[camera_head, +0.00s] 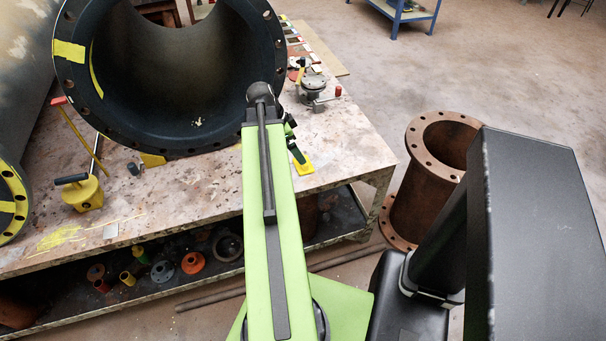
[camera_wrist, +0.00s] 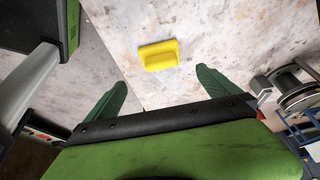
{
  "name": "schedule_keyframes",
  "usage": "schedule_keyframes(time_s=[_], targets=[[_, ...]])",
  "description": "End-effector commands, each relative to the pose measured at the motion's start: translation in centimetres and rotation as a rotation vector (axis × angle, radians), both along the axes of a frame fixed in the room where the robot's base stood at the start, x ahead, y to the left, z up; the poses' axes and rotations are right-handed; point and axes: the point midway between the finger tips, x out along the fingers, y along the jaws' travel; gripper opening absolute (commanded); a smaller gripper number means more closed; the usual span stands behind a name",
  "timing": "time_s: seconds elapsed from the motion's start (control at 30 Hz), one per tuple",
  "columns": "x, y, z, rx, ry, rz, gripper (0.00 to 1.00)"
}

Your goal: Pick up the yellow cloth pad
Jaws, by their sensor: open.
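The yellow cloth pad (camera_wrist: 160,54) lies on the worktable, a small block shape in the wrist view. It sits beyond my gripper (camera_wrist: 161,82), roughly centred between the two green fingers and apart from them. The fingers are spread with nothing between them. In the head view a yellow piece, which looks like the same pad (camera_head: 304,166), shows on the table just beside my gripper (camera_head: 294,145), partly hidden by it. My arm hides the table to its left.
A large black flanged pipe (camera_head: 180,80) stands on the worktable (camera_head: 345,150), close to my arm. A metal fitting (camera_head: 312,84) stands behind the gripper. A yellow tool (camera_head: 82,193) is at left. A rusty flanged pipe (camera_head: 425,190) stands on the floor at right.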

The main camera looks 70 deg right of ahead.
Motion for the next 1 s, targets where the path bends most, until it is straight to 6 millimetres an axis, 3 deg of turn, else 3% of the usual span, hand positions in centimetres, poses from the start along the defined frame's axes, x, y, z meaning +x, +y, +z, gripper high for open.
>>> schedule_keyframes(time_s=[0.03, 0.1, 0.4, 0.7, 0.97, 1.0], targets=[[-0.3, -0.3, -2.2, 0.000, 0.000, 0.000, 1.00], [-0.7, -0.6, -3.4, 0.000, 0.000, 0.001, 1.00], [-1.2, -1.1, -4.3, 0.001, 0.000, 0.002, 1.00], [-2.2, -2.2, -8.8, 0.001, 0.000, 0.002, 1.00], [-2.4, -2.3, -8.6, 0.000, 0.000, 0.003, 1.00], [-2.3, -2.3, -8.6, 0.000, 0.000, 0.003, 0.95]])
